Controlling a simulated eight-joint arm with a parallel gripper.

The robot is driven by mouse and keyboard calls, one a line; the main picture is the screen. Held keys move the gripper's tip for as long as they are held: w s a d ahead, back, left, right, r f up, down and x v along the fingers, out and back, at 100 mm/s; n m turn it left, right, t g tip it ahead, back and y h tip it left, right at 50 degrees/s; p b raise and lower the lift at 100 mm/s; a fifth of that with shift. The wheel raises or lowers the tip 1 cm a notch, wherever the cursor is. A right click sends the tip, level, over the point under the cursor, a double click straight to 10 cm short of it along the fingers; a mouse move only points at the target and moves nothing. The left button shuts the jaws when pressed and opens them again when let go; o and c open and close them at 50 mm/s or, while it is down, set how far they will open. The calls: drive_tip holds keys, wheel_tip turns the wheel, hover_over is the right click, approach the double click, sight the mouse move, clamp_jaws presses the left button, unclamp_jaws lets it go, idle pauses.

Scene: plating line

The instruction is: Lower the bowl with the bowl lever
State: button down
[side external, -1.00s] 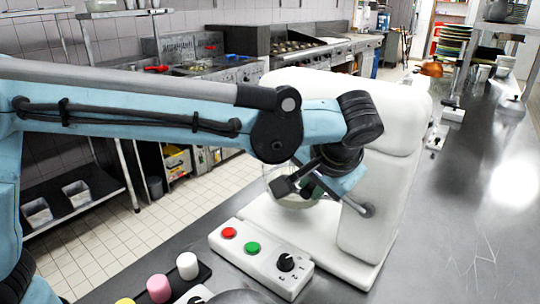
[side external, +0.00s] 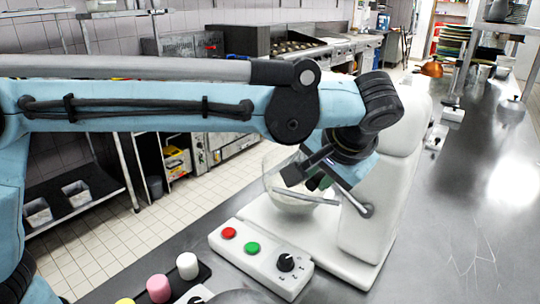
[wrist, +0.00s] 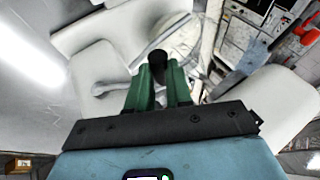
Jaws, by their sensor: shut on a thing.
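The white stand mixer (side external: 372,215) stands on the steel counter, its head mostly hidden behind my arm in the side view. The clear glass bowl (side external: 284,196) hangs over its base, partly covered by my wrist. The bowl lever (side external: 354,202) is a thin grey rod running from a round pivot on the mixer's side up and left to my gripper. In the wrist view, its black knob (wrist: 159,64) sits between the green fingers of my gripper (wrist: 164,78), which is shut on it. The side view hides most of the fingertips.
A white control box (side external: 258,256) with a red button, a green button and a black dial stands in front of the mixer. Pink and white cylinders (side external: 174,277) stand in a dark holder to its left.

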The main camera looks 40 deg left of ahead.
drive_tip(key=shift+d+f+h, duration=0.3)
drive_tip(key=shift+d, duration=0.55)
drive_tip(key=c, duration=1)
unclamp_jaws()
drive_tip(key=shift+c, duration=0.2)
drive_tip(key=shift+s, duration=0.1)
drive_tip(key=v, duration=1.2)
drive_tip(key=shift+a, duration=0.2)
